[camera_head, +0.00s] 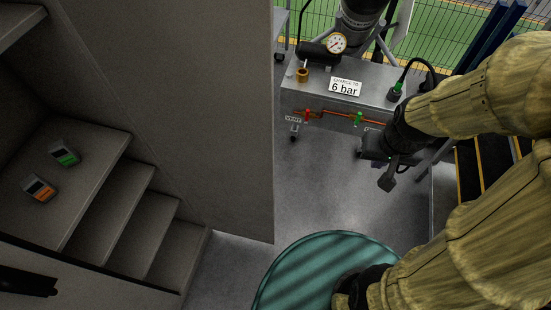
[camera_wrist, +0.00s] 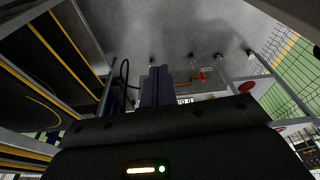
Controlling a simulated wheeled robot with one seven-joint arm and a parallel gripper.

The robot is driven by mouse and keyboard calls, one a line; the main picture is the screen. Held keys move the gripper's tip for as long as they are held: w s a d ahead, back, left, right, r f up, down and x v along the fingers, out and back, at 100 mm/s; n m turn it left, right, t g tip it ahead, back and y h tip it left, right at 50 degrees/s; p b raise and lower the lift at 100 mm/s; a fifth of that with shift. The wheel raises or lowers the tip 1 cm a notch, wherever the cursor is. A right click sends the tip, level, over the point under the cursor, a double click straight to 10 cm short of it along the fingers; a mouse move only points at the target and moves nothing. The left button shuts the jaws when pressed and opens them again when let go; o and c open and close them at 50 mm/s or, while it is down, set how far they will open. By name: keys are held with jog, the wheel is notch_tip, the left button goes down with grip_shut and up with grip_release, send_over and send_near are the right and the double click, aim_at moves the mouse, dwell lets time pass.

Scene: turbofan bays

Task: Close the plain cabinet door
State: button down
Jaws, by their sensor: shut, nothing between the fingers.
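A large plain grey panel (camera_head: 215,110), which looks like the cabinet door, stands open in the head view. It runs from the upper left to a free vertical edge near the middle. The grey cabinet (camera_head: 95,185) is open at the left, with stepped shelves inside. My gripper (camera_head: 388,184) is to the right of the door's free edge, apart from it and in front of a metal cart. In the wrist view, my gripper's fingers (camera_wrist: 157,88) are together and empty. The door cannot be made out in the wrist view.
Two small devices, one green (camera_head: 64,153) and one orange (camera_head: 39,188), lie on a cabinet shelf. The metal cart (camera_head: 315,92) with a gauge (camera_head: 336,43) stands behind the door edge. Grey floor (camera_head: 325,205) is clear between door and gripper. Yellow-edged steps (camera_head: 480,175) are at right.

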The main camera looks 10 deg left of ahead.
jog(key=w+a+f+n+g+y+p, duration=0.2)
jog(key=w+a+f+n+g, duration=0.2)
jog(key=w+a+n, duration=0.3)
jog(key=w+a+f+n+g+y+p, duration=0.2)
jog(key=w+a+f+n+g, duration=0.2)
jog(key=a+n, duration=0.7)
jog(key=w+a+f, duration=0.2)
jog(key=w+a, duration=0.1)
jog(key=w, duration=0.1)
jog(key=shift+f+n+y+p, duration=0.2)
jog(key=shift+n+y+p, duration=0.1)
jog(key=shift+y+p, duration=0.1)
jog(key=s+a+f+p, duration=0.4)
jog(key=s+f+p, duration=0.3)
jog(key=s+f, duration=0.1)
jog(key=shift+s, duration=0.25)
jog(key=shift+a, duration=0.1)
